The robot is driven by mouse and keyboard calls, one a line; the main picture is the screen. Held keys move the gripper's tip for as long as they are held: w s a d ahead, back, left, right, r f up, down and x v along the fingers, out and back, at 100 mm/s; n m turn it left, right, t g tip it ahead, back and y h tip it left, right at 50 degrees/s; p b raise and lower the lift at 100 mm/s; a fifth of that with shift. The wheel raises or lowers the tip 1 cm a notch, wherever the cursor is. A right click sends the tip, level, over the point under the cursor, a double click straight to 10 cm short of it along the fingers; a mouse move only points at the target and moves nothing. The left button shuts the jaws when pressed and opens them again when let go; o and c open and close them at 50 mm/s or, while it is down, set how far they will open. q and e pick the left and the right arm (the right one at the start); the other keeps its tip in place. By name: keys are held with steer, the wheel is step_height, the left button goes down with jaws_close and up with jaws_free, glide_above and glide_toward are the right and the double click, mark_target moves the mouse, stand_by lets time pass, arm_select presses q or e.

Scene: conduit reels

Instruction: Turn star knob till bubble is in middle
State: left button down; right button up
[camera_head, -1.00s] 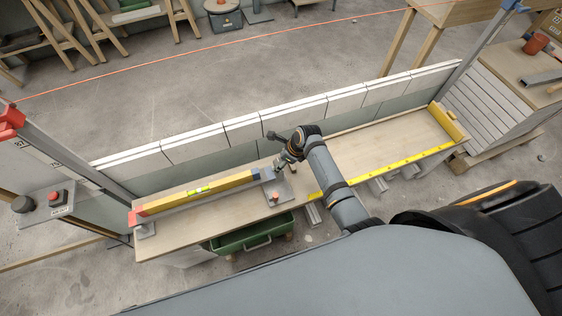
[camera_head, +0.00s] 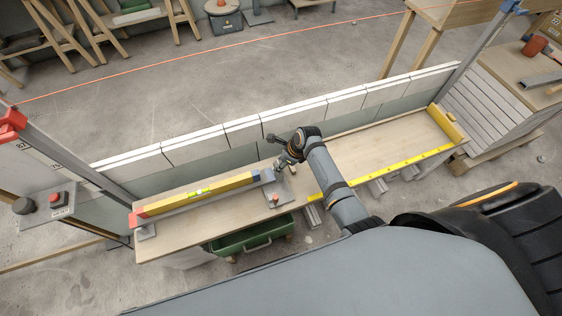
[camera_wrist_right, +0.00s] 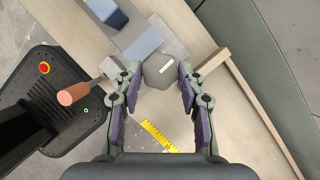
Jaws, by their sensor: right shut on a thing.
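A yellow spirit level (camera_head: 230,184) with a red left end and a blue right end lies on a grey bar on the bench. Its green vial (camera_head: 198,191) shows a pale bubble, too small to place exactly. The star knob (camera_wrist_right: 160,71), grey with a white mark, sits at the bar's right end. My right gripper (camera_wrist_right: 158,88) is shut on it, one purple-padded finger on each side. In the head view my right gripper (camera_head: 284,160) reaches the knob's place from the right and hides most of it. My left gripper is out of view.
A yellow measuring tape (camera_head: 400,163) lies along the bench's front edge. A pale block wall (camera_head: 240,132) runs behind. A green crate (camera_head: 250,238) is below. The right half of the bench is largely bare.

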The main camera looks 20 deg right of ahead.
steer(key=shift+w+d+r+n+g+p, duration=0.15)
steer(key=shift+n+g+p, duration=0.25)
steer(key=shift+n+p, duration=0.5)
steer(key=n+y+p, duration=0.1)
steer(key=n, duration=0.1)
steer(key=shift+n+g, duration=0.4)
steer(key=n+g, duration=0.1)
steer(key=n, duration=0.1)
steer(key=shift+w+n, duration=0.15)
steer(key=shift+n, duration=0.15)
steer(key=shift+w+n+g+b, duration=0.15)
steer(key=shift+n+g+b, duration=0.45)
steer(key=shift+n, duration=1.3)
steer(key=shift+f+g, duration=0.2)
steer(key=shift+g, duration=0.1)
steer(key=o, duration=1.2)
